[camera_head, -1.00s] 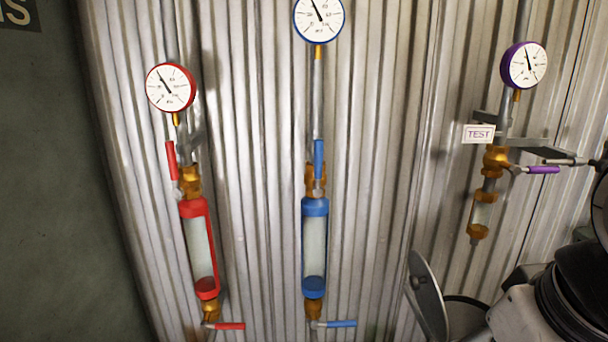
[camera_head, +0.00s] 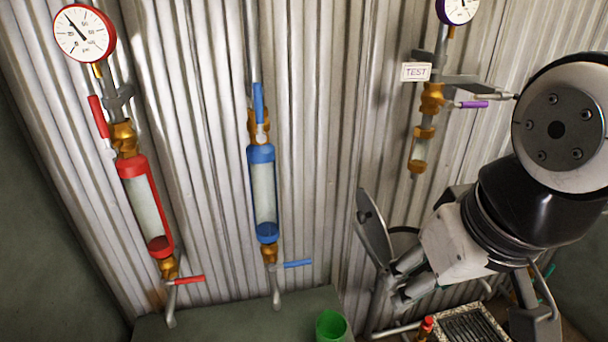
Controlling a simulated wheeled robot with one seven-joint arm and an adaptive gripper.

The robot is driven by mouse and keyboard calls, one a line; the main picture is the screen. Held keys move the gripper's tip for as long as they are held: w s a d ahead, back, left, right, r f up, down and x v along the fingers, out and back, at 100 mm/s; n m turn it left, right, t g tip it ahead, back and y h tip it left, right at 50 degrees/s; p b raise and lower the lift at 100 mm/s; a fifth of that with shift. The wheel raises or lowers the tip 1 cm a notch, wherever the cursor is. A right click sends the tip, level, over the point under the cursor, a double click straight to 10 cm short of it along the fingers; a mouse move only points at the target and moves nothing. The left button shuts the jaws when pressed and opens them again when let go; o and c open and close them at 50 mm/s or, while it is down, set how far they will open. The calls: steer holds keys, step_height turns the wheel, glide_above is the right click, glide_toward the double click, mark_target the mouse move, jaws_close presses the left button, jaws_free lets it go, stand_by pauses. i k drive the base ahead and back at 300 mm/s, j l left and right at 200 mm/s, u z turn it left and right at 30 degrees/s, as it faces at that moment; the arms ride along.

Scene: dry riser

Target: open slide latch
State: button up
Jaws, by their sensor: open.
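I cannot pick out a slide latch for certain in the head view. My gripper (camera_head: 402,282) is at the lower right, pointing down and left, with its two fingers apart and nothing visible between them. It appears close to a tilted grey round plate (camera_head: 372,226) and a grey pipe (camera_head: 378,302) in front of the corrugated wall. I cannot tell whether it touches either. My arm hides much of the right side.
A red sight-glass assembly (camera_head: 145,205) and a blue one (camera_head: 263,195) run down the wall, with lever handles. A purple lever (camera_head: 473,104) sits below a TEST sign (camera_head: 415,72). A green cup (camera_head: 331,325) and a grated tray (camera_head: 470,328) are at the bottom.

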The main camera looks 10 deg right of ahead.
mark_target(491, 96)
steer(key=z, duration=0.9)
